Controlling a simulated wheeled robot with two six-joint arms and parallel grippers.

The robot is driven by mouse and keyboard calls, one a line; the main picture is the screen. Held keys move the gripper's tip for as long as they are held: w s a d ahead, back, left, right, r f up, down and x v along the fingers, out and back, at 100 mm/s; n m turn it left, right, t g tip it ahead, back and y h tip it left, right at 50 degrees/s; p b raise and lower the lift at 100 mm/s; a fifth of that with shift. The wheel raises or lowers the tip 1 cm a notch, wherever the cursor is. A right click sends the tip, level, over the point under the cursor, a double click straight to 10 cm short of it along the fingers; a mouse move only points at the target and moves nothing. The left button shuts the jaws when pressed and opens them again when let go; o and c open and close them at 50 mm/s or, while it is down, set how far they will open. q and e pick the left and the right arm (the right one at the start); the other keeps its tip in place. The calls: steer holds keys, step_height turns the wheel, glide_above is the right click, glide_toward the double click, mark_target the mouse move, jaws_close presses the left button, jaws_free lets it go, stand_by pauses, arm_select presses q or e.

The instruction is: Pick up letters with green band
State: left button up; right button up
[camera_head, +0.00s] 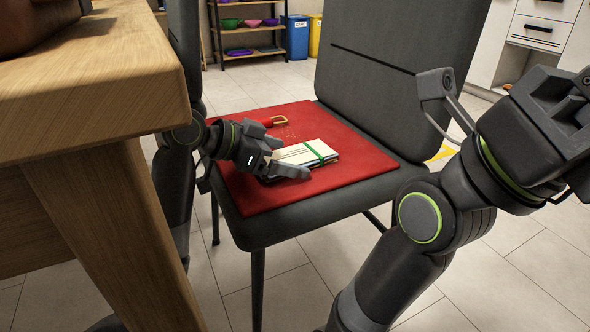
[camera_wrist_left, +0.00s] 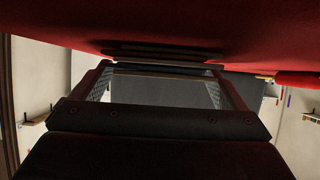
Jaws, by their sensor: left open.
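The letters with the green band (camera_head: 307,153) are a flat pale stack on the red mat (camera_head: 350,163) on the chair seat. The green band crosses the stack near its right end. My left gripper (camera_head: 284,160) is open at the left end and near side of the stack. One finger hides part of the near edge. In the left wrist view, the two fingers (camera_wrist_left: 163,85) stand apart, with the dark edge of the stack (camera_wrist_left: 160,52) beyond them under the red surface. I see no contact clearly. My right arm is at the right; its fingertips do not show.
A red object with a gold-coloured end (camera_head: 275,121) lies on the mat behind the letters. The wooden table (camera_head: 95,85) stands close on the left. The chair's backrest (camera_head: 390,70) rises behind the mat. The mat's right part is clear.

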arm_select(q)
steer(key=shift+w+d+f, duration=0.1)
steer(key=shift+d, duration=0.1)
steer(key=c, duration=1.1)
